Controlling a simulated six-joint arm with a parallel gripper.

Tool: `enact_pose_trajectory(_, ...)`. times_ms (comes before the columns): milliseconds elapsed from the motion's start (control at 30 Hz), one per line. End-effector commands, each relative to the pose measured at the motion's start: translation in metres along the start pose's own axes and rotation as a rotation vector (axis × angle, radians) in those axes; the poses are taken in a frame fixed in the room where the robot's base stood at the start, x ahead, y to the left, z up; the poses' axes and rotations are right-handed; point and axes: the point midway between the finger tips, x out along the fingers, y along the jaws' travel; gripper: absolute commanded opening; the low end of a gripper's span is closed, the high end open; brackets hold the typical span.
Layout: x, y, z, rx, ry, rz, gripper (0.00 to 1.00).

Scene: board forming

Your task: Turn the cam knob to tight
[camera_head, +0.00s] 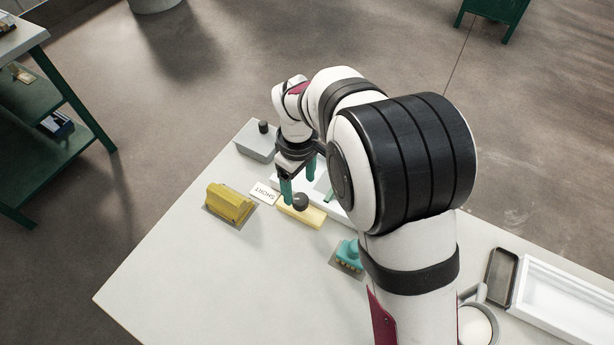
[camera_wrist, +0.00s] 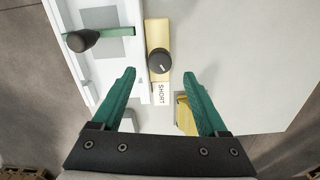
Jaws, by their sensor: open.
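The cam knob (camera_head: 300,201) is a dark round knob on a pale yellow block (camera_head: 313,216). In the wrist view the knob (camera_wrist: 159,61) shows a short light mark on its top, pointing toward the lower right. A white label reading SHORT (camera_wrist: 161,93) lies at the block's near end; no label reading tight is legible. My gripper (camera_head: 299,180) is open, with green fingers pointing down above the knob area. In the wrist view the knob appears between and slightly beyond the fingertips (camera_wrist: 159,76). I cannot tell whether they touch it; nothing is held.
A white fixture (camera_wrist: 110,75) with a green bar and black-knobbed handle (camera_wrist: 80,40) adjoins the block. On the table (camera_head: 170,255) are a yellow object (camera_head: 229,203), a teal object (camera_head: 349,255), a grey box (camera_head: 256,146), a dark tray (camera_head: 501,274) and a white tray (camera_head: 565,305).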

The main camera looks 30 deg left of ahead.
Motion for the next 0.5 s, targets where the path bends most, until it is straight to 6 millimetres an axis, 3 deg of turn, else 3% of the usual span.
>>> enact_pose_trajectory(100, 0.027, 0.000, 0.001, 0.000, -0.003, -0.002, 0.76)
enact_pose_trajectory(200, 0.041, 0.000, 0.000, 0.003, -0.001, -0.002, 0.76)
enact_pose_trajectory(500, 0.050, 0.000, 0.000, 0.003, 0.001, 0.000, 0.76)
